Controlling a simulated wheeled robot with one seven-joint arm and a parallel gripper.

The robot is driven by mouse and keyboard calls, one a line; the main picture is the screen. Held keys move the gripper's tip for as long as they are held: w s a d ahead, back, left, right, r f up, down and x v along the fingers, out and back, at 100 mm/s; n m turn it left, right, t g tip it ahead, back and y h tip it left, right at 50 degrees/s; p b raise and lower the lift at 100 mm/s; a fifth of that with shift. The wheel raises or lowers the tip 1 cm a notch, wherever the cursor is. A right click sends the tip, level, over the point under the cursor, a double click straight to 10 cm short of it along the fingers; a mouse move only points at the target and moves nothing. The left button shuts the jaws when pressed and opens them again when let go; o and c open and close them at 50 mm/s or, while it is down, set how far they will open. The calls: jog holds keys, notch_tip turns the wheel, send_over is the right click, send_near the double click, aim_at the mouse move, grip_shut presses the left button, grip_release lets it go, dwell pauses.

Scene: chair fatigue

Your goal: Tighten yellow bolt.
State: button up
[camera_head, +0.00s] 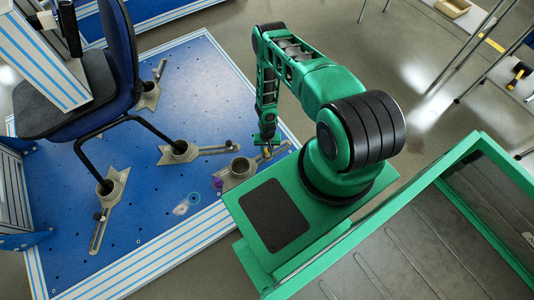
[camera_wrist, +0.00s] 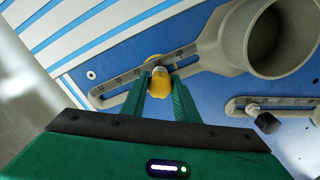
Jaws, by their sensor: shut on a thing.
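The yellow bolt (camera_wrist: 155,60) sits in the slot of a grey clamp bracket (camera_wrist: 110,88) whose round cup (camera_wrist: 232,40) is to the right in the wrist view. My gripper (camera_wrist: 160,80) is shut on the bolt, with its two green fingers on either side of the silver and yellow head. In the head view, my gripper (camera_head: 267,150) is low at the bracket (camera_head: 240,172) near the right edge of the blue platform; the bolt there is mostly hidden by the fingers.
The blue platform (camera_head: 150,220) holds a chair (camera_head: 103,75) with its legs in other grey brackets. A neighbouring bracket (camera_wrist: 290,105) with a black knob (camera_wrist: 267,122) is close to the right. A small purple piece (camera_head: 217,183) is beside the cup.

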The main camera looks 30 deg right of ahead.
jog(key=m, duration=0.4)
jog(key=o, duration=1.1)
jog(key=shift+c, duration=0.2)
jog(key=n, duration=0.4)
